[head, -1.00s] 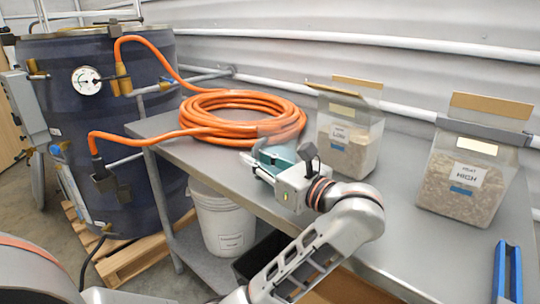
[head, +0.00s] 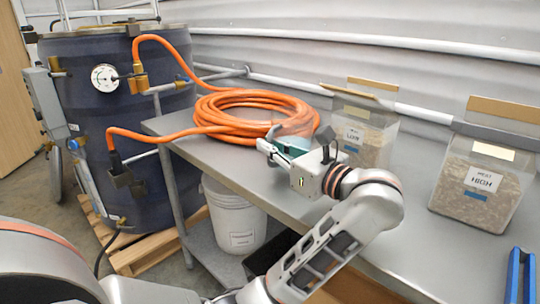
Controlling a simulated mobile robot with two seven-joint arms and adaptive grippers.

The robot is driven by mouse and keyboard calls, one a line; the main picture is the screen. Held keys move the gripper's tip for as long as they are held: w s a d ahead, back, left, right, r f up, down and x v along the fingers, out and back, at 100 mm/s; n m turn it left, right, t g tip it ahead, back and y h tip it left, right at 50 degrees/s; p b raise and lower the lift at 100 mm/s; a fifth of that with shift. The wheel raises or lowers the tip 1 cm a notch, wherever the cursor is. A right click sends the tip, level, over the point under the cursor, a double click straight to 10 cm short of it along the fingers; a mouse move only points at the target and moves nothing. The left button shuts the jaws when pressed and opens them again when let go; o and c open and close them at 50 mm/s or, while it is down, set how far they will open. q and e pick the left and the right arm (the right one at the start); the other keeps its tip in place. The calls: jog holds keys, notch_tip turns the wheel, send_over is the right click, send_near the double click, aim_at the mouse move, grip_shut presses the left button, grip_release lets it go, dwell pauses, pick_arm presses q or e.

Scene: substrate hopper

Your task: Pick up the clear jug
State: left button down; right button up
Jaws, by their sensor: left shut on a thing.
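The clear jug (head: 301,124) is mostly hidden behind my left gripper. Only a faint see-through part shows above the gripper, in front of the orange hose coil, with a teal patch (head: 293,147) just below it. My left gripper (head: 272,150) is over the metal bench, with its arm coming up from the lower edge, and it is shut on the jug. I cannot tell whether the jug's base touches the bench. My right gripper is not in view.
An orange hose coil (head: 225,112) lies just behind the gripper on the metal bench (head: 222,165). A blue tool (head: 519,275) lies at the lower right. A dark drum (head: 95,170) stands left.

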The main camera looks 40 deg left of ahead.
pick_arm(q)
notch_tip(320, 180, up, 25)
jog(key=p, duration=0.4)
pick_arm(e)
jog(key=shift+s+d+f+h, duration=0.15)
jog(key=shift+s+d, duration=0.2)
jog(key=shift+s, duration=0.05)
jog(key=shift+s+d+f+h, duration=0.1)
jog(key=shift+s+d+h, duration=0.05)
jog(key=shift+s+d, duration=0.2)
pick_arm(q)
jog(key=shift+s, duration=0.1)
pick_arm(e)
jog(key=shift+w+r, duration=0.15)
